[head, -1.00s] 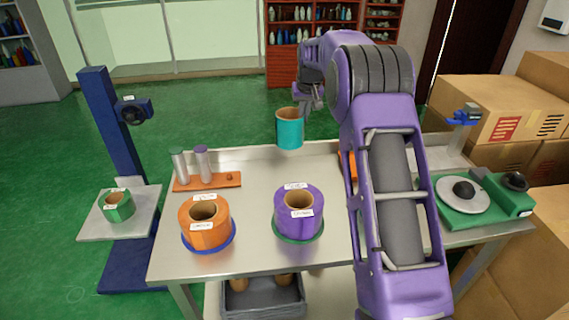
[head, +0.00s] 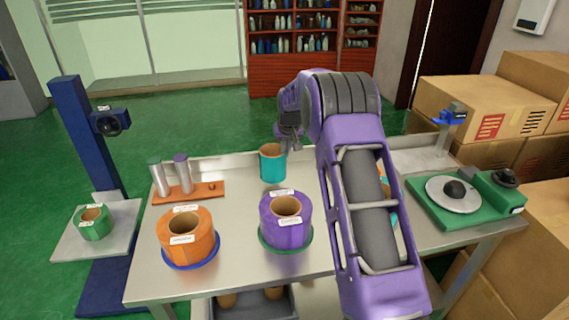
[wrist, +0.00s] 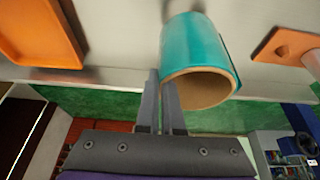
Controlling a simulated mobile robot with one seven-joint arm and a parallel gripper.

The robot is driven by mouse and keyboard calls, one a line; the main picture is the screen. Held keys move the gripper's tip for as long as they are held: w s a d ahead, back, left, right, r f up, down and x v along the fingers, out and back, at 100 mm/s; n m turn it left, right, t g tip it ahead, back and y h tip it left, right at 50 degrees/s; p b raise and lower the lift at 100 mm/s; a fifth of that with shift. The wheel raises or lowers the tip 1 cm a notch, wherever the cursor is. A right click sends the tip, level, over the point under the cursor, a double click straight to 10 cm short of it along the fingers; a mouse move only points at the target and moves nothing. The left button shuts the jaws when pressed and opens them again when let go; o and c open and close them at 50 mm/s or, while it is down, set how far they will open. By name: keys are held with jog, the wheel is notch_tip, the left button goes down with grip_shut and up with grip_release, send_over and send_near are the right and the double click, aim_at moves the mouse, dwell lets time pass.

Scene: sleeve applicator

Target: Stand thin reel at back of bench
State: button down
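The thin reel (head: 272,163), teal with a brown core, is upright at the back of the bench (head: 235,268), near its low back ledge. It also shows in the wrist view (wrist: 200,55) with its open end towards the camera. My gripper (head: 287,149) is at the reel's top right rim. In the wrist view my gripper's fingers (wrist: 161,95) are close together, pinching the reel's wall at one side. The reel's base is close to the bench top; I cannot tell whether it touches.
An orange reel (head: 188,240) and a purple reel (head: 285,225) stand at the front. An orange holder with two cylinders (head: 190,191) is left of the teal reel. A green machine (head: 455,208) is at right. A blue post stand (head: 85,145) carries a green reel (head: 93,224).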

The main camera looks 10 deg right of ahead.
aim_at(285, 160)
jog(key=shift+f, duration=1.95)
jog(key=shift+f, duration=0.2)
jog(key=c, duration=1.1)
grip_release()
jog(key=shift+o, duration=0.2)
jog(key=shift+r, duration=0.1)
jog(key=shift+r, duration=0.25)
jog(key=v, duration=1.1)
jog(key=shift+s+r, duration=0.15)
jog(key=shift+r, duration=0.2)
